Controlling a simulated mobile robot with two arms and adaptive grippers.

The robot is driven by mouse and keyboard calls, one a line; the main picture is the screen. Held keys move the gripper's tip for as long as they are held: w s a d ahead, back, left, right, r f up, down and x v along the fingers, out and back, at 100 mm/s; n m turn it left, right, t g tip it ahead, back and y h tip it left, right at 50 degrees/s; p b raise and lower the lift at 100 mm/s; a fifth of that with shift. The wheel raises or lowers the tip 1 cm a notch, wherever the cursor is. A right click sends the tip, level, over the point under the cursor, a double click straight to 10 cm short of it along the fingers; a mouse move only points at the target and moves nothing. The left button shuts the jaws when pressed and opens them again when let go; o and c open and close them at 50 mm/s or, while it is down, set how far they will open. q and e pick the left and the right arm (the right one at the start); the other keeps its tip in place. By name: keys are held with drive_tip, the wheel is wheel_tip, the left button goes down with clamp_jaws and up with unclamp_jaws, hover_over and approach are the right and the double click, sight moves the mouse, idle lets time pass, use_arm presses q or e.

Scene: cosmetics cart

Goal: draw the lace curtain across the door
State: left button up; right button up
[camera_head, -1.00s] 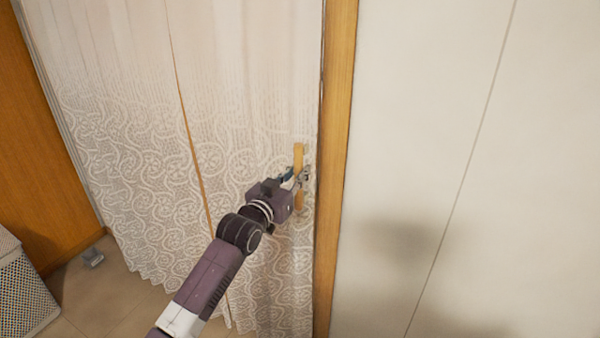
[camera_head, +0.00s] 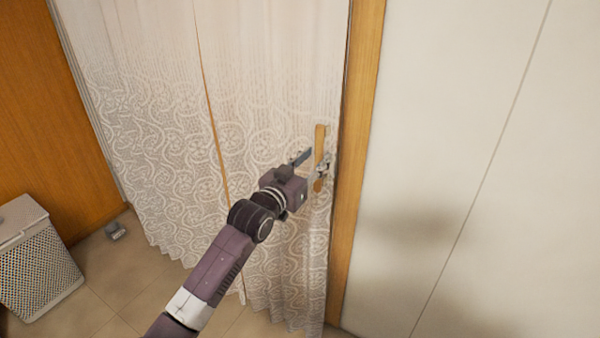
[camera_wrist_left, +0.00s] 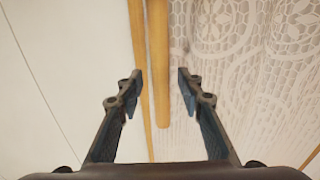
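The lace curtain (camera_head: 160,120) hangs in two panels across the doorway, with a narrow brown slit between them. Its right edge reaches the wooden door frame (camera_head: 360,150). It also shows at the right of the left wrist view (camera_wrist_left: 240,60). A short upright wooden handle (camera_head: 320,138) is at the curtain's right edge. My left gripper (camera_head: 313,161) is at the handle with its fingers apart. In the left wrist view the handle (camera_wrist_left: 159,50) comes down between the open fingertips, with gaps on both sides. My right gripper is in neither view.
A pale wall panel (camera_head: 470,150) fills the right side. A white perforated basket (camera_head: 40,270) stands on the tiled floor at the lower left, by a brown wooden panel (camera_head: 40,130).

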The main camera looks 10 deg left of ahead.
use_arm(q)
drive_tip(key=v, duration=0.9)
drive_tip(key=shift+s+a, duration=0.15)
drive_tip(key=shift+s, duration=0.1)
drive_tip(key=s+a+f+n+g+y+b, duration=0.1)
drive_tip(key=a+f+g+y, duration=0.15)
drive_tip(key=f, duration=1.15)
drive_tip(key=s+a+f+n+g+y+b, duration=0.1)
drive_tip(key=a+f+g, duration=0.15)
drive_tip(key=f, duration=1.15)
drive_tip(key=s+a+f+g+y, duration=0.1)
drive_tip(key=s+a+f, duration=0.1)
drive_tip(key=s+f, duration=0.65)
drive_tip(key=s+a+f+g+y, duration=0.15)
drive_tip(key=s+f, duration=0.25)
drive_tip(key=f, duration=1)
drive_tip(key=s+f+g, duration=0.2)
drive_tip(key=s+f, duration=0.6)
drive_tip(key=s, duration=0.6)
drive_tip(key=s+a+f+g+b, duration=0.1)
drive_tip(key=s+f+g, duration=0.2)
drive_tip(key=s+f, duration=0.5)
drive_tip(key=s+a+f+g+b, duration=0.1)
drive_tip(key=s+f+g, duration=0.2)
drive_tip(key=s, duration=1.9)
wheel_tip(320, 180, down, 5)
drive_tip(key=shift+f, duration=0.1)
